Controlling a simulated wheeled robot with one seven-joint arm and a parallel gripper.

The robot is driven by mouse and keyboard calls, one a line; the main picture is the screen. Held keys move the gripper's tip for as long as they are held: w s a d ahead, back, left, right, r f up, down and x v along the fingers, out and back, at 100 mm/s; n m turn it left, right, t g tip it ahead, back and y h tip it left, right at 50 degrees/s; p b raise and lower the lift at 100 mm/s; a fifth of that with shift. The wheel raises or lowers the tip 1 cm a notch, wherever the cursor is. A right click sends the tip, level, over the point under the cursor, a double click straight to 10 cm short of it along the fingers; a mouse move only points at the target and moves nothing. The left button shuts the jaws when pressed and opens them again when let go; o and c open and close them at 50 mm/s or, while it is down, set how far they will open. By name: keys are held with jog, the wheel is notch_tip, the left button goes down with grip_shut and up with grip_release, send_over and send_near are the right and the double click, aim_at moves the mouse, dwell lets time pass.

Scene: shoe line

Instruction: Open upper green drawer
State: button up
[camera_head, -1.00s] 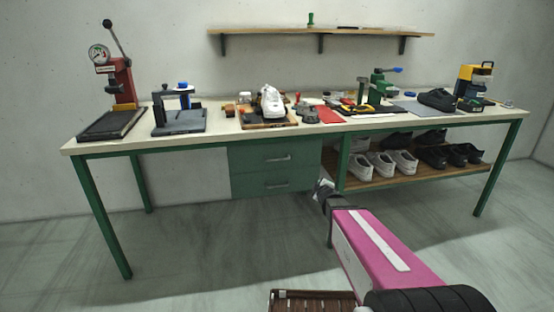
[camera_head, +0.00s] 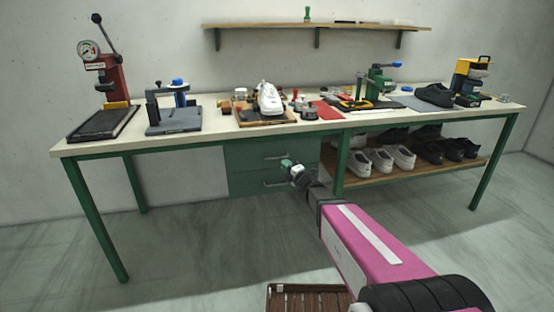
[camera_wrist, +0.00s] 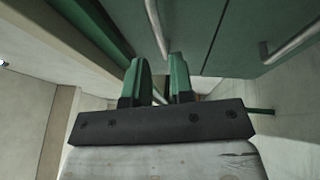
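The upper green drawer (camera_head: 243,156) is under the workbench top and looks closed, with a metal bar handle (camera_head: 276,156). My gripper (camera_head: 288,164) is in front of the drawers, close to that handle. In the wrist view my gripper (camera_wrist: 160,78) has two green fingers standing apart with nothing between them. The upper drawer's handle (camera_wrist: 156,25) appears just ahead of the gap between the fingertips there; I cannot tell whether it touches them. The lower drawer's handle (camera_wrist: 292,38) is at the right of the wrist view.
The lower green drawer (camera_head: 243,184) sits directly below. A green table leg (camera_head: 341,165) and a wooden shelf (camera_head: 365,178) with shoes are right of the drawers. The benchtop (camera_head: 215,125) carries presses, tools and a white shoe. The floor in front is mostly clear.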

jog(key=x, duration=0.7)
jog(key=shift+w+a, duration=0.1)
jog(key=shift+c, duration=0.3)
grip_shut()
